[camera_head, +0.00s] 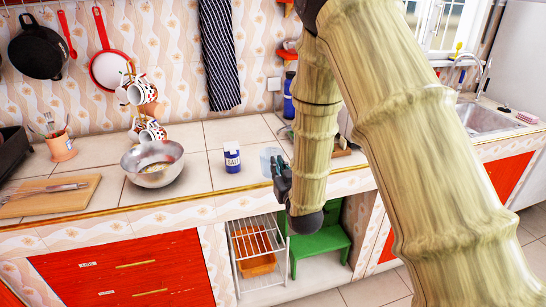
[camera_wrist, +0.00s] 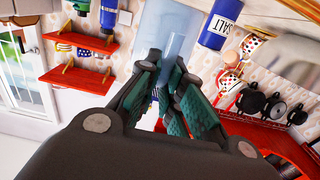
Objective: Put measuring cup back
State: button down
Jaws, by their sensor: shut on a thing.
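The measuring cup (camera_head: 270,160) is clear and pale blue. In the head view it shows just right of the salt container, by the counter's front edge. My gripper (camera_head: 278,172) is shut on it, with my arm reaching down from the upper right. In the wrist view the cup (camera_wrist: 172,32) rises from between my green-padded fingers (camera_wrist: 172,80). Its lower part is hidden by the fingers. I cannot tell whether the cup touches the counter.
The blue and white salt container (camera_head: 231,157) stands on the tiled counter. A metal bowl (camera_head: 152,165), a cup tree with mugs (camera_head: 143,93) and a cutting board (camera_head: 50,195) are further left. Pans (camera_head: 108,68) hang on the wall. A wire rack (camera_head: 256,250) and green stool (camera_head: 318,245) stand below.

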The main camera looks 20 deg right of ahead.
jog(key=shift+w+d+f+p, duration=0.85)
jog(key=shift+w+d, duration=0.15)
jog(key=shift+w, duration=1.45)
jog(key=shift+w+d+f+p, duration=0.75)
jog(key=shift+w+d+p, duration=0.25)
jog(key=shift+w, duration=1.4)
jog(key=shift+w+d+f+p, duration=0.8)
jog(key=shift+w+d, duration=0.25)
jog(key=shift+w, duration=1.4)
jog(key=shift+f, duration=0.1)
jog(key=c, duration=1.6)
grip_release()
jog(key=shift+o, duration=0.2)
